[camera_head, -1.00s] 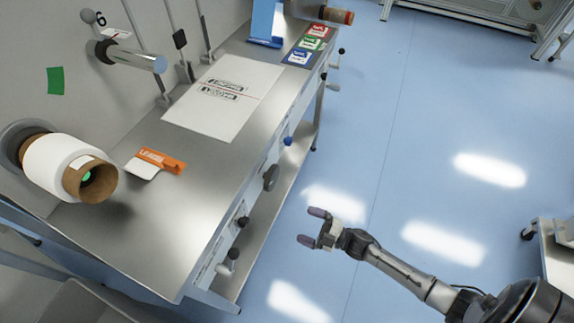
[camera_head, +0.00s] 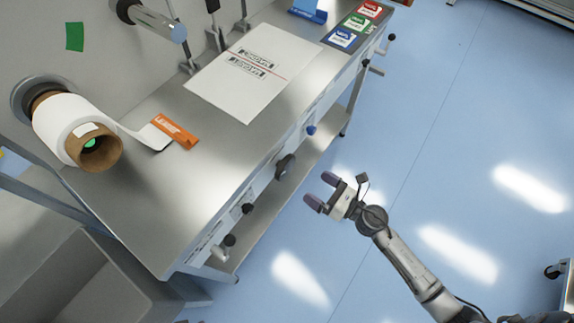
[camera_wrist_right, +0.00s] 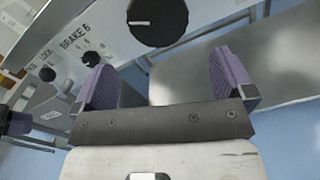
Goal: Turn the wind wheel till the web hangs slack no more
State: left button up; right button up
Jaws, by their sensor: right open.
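A large dark round wheel (camera_head: 284,167) sits on the front face of the steel table; I take it as the wind wheel. A big black knob (camera_wrist_right: 158,20) tops the right wrist view, likely the same wheel. My right gripper (camera_head: 318,190) is open and empty, just right of the wheel and apart from it. Its purple fingers (camera_wrist_right: 166,85) point toward that panel. The white web roll (camera_head: 68,125) sits on a brown core at left. Its web strip (camera_head: 135,132) curves loosely down to an orange leader piece (camera_head: 174,131) on the table. My left gripper is not recognisable.
Smaller knobs (camera_wrist_right: 92,58) and the BRAKE 6 and LOCK labels are beside the wheel. A blue knob (camera_head: 311,130) and a black knob (camera_head: 230,240) also stick out from the table front. A white printed sheet (camera_head: 240,80) lies on the tabletop.

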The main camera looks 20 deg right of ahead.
aim_at(288, 169)
jog(key=x, duration=1)
jog(key=shift+a, duration=0.15)
jog(key=shift+x, duration=0.8)
jog(key=c, duration=0.6)
jog(key=shift+o, duration=0.2)
